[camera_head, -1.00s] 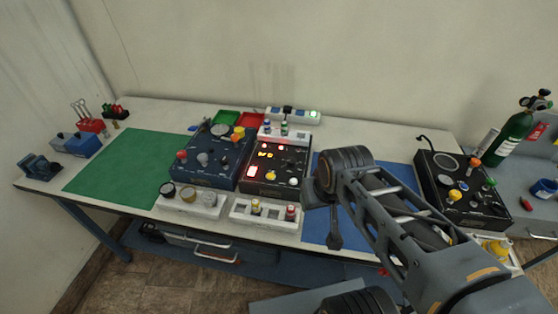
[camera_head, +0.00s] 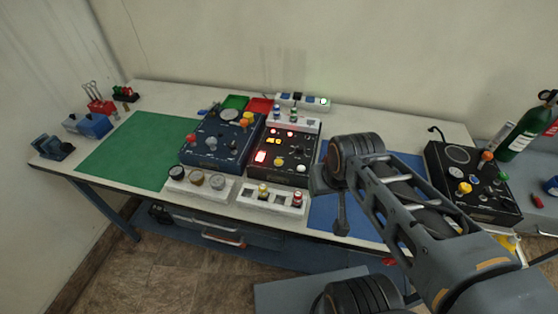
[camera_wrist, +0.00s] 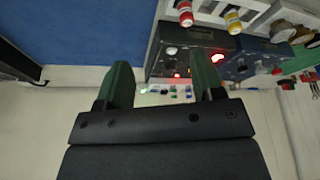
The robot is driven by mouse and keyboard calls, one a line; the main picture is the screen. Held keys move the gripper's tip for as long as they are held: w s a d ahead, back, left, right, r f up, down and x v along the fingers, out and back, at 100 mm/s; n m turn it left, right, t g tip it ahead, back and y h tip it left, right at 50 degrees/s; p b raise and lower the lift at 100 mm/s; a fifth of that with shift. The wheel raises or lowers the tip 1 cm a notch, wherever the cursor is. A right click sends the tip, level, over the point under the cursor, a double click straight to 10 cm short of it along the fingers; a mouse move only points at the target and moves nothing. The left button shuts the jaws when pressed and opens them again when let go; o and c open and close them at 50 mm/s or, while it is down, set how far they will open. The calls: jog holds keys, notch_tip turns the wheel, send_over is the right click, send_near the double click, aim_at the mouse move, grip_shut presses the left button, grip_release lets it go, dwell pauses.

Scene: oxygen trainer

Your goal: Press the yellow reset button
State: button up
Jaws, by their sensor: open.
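The yellow button (camera_head: 278,161) is a small round cap on the lower part of the black panel (camera_head: 291,173) at mid-table, which has lit red indicators. My arm reaches in from the lower right, and its wrist end is over the blue mat, just right of this panel. In the wrist view my gripper (camera_wrist: 160,84) has two green fingers set apart, with nothing between them. The black panel (camera_wrist: 182,42), with a red light, shows behind and beyond the right finger. The yellow button cannot be made out clearly there. My gripper is apart from the button.
A blue panel (camera_head: 214,153) with knobs stands left of the black one. White holders with coloured parts (camera_head: 268,197) line the front. A green mat (camera_head: 138,150) lies at left, a blue mat (camera_head: 333,208) at right. Another black panel (camera_head: 478,205) and a green cylinder (camera_head: 522,135) are farther right.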

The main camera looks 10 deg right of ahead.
grip_shut()
dwell(0.3)
dwell(1.2)
